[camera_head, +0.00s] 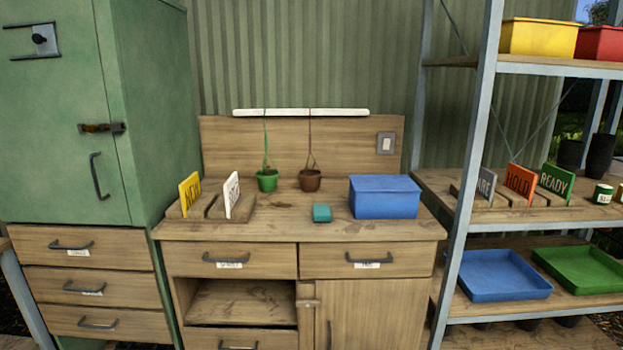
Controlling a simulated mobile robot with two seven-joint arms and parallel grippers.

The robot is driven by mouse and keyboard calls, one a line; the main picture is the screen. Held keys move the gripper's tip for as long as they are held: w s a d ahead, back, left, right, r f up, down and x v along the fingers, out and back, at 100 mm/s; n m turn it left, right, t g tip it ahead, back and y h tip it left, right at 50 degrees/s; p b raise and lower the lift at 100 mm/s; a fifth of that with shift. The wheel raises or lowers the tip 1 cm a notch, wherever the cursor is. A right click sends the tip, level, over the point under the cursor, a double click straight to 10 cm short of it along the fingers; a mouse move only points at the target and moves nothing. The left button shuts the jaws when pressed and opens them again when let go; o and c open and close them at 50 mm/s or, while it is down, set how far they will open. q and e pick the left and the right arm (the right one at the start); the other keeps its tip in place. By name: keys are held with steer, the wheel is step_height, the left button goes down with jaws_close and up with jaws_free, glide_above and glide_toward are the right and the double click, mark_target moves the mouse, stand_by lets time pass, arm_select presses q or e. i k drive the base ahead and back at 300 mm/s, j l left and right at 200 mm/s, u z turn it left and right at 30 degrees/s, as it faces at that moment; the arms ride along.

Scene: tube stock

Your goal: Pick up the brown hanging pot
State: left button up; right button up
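The brown hanging pot (310,181) is at the back middle of the wooden workbench, just left of a blue box. Its brown cord rises to a white rail (300,112) along the top of the wooden backboard. I cannot tell whether its base touches the bench top. Neither of my grippers is in view.
On the bench (300,226) are a lidded blue box (385,196), a teal block (321,213) and sign holders with a yellow sign (190,195) and a white sign (232,195). A green cabinet (150,110) stands left, a metal-framed shelf (476,140) right.

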mark_target(310, 179)
steer(key=i+l, duration=0.25)
steer(key=i, duration=0.15)
steer(key=i+l, duration=0.55)
steer(key=i, duration=0.25)
steer(key=l+z, duration=0.05)
